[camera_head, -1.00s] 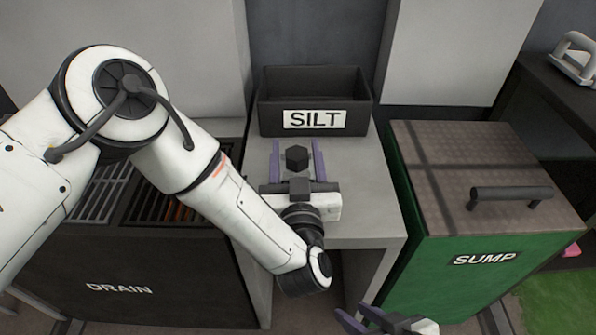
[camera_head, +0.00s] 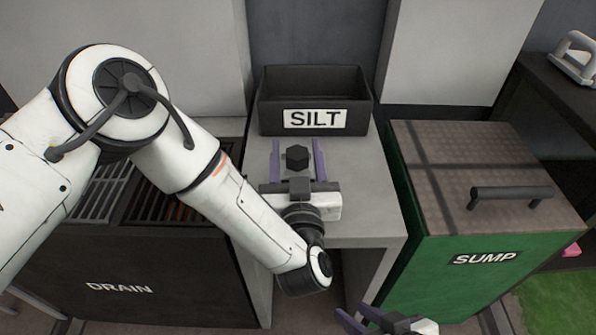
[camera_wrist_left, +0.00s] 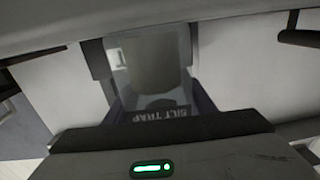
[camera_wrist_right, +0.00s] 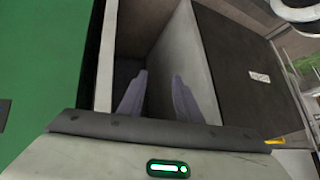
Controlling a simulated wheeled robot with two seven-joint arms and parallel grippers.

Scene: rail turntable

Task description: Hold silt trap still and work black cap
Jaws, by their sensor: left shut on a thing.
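The black cap (camera_head: 297,157) shows as a dark faceted knob between the purple-grey fingers of my left gripper (camera_head: 297,152) in the head view. The silt trap (camera_wrist_left: 152,85) shows in the left wrist view as a pale, see-through body with "SILT TRAP" lettering, between the left gripper's fingers. My left gripper is shut on the silt trap over the grey stand. The cap is out of sight in the left wrist view. My right gripper (camera_head: 358,322) is low at the bottom edge of the head view. Its fingers (camera_wrist_right: 158,95) are apart with nothing between them in the right wrist view.
A black bin labelled SILT (camera_head: 314,88) stands at the back of the grey stand (camera_head: 365,200). The black DRAIN unit (camera_head: 120,270) is on the left. The green SUMP box (camera_head: 470,265) with a handled lid is on the right. The stand's right side is bare.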

